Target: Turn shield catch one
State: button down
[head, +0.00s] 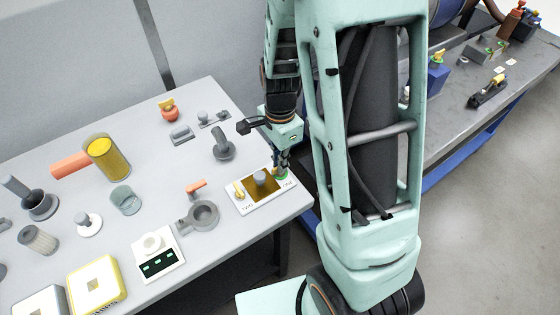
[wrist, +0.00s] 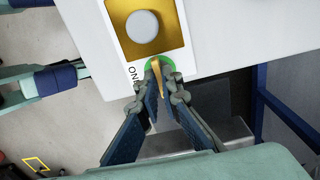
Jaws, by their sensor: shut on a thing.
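The white shield panel (head: 268,204) lies at the table's front right corner. It bears a gold plate with a round grey knob (head: 260,177), also seen in the wrist view (wrist: 142,27). Shield catch one (wrist: 155,66) is a slim gold lever on a green disc beside the printed word ONE. My gripper (wrist: 158,88) is shut on this catch, one finger on each side, and partly hides it. In the head view my gripper (head: 283,170) stands over the panel's right end. The second catch (head: 238,191), yellow, is at the panel's left end.
Left of the panel stand a grey ring-shaped part (head: 203,214) with an orange-handled piece (head: 196,187) behind it. A bent grey pipe (head: 222,146) stands behind the panel. The table edge is close by, and a second bench (head: 455,100) is at the right.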

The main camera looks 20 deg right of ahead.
jog(key=shift+w+r, duration=0.15)
jog(key=shift+w, duration=0.05)
jog(key=c, duration=2.1)
grip_release()
jog(key=shift+s, duration=0.1)
notch_tip(320, 180, up, 12)
jog(key=shift+f, duration=0.1)
